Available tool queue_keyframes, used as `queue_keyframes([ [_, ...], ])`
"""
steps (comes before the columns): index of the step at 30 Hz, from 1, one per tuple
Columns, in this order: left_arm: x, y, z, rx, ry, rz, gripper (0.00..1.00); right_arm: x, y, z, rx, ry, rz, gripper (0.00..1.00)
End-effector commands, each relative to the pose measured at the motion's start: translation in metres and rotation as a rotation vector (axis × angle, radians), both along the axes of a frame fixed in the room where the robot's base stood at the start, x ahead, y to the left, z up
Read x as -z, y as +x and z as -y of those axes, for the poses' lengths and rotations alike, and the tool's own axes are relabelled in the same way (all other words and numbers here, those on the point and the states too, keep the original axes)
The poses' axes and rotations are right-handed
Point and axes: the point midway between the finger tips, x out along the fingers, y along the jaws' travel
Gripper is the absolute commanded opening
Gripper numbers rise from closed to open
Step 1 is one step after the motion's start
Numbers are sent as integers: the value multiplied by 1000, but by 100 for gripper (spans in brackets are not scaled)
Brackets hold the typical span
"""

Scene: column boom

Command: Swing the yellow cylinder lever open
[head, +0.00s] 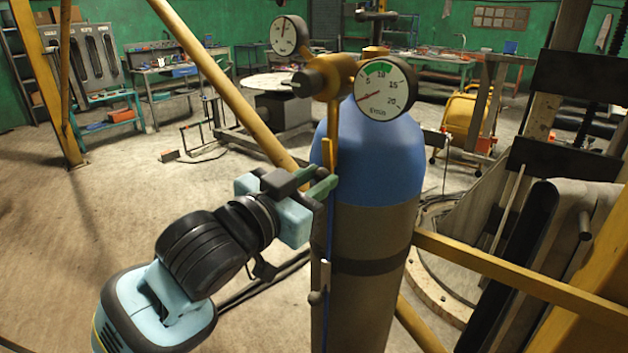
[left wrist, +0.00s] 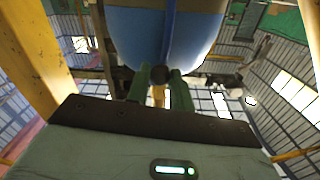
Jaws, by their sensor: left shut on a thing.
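The cylinder (head: 375,155) stands upright in the middle of the head view, with a blue top and a grey-brown body. The yellow lever (head: 331,152) is a narrow upright piece at its left side, below the regulator. My left gripper (head: 325,184) comes in from the lower left and its green fingers are at the lever's lower end. In the left wrist view, the two green fingers of the left gripper (left wrist: 158,80) stand on either side of the yellow lever (left wrist: 158,96). The gripper is shut on it. The fingers partly hide the lever. My right gripper is not visible.
A brass regulator (head: 332,78) with two round gauges (head: 385,88) tops the cylinder. A yellow diagonal bar (head: 225,80) runs behind my left gripper, and a yellow rail (head: 510,275) crosses at the right. Workbenches line the back.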

Motion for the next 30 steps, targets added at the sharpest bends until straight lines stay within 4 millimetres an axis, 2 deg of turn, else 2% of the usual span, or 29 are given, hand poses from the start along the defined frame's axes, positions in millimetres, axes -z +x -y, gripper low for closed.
queue_keyframes([
  [17, 0, 3, -4, -1, 91, 67, 0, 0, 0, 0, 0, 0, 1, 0],
  [18, 0, 3, -4, -1, 91, 67, 27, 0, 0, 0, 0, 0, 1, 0],
  [22, 0, 3, -4, 0, 91, 67, 44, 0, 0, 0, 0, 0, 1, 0],
  [30, 0, 3, -4, 0, 91, 66, 45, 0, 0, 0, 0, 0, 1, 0],
])
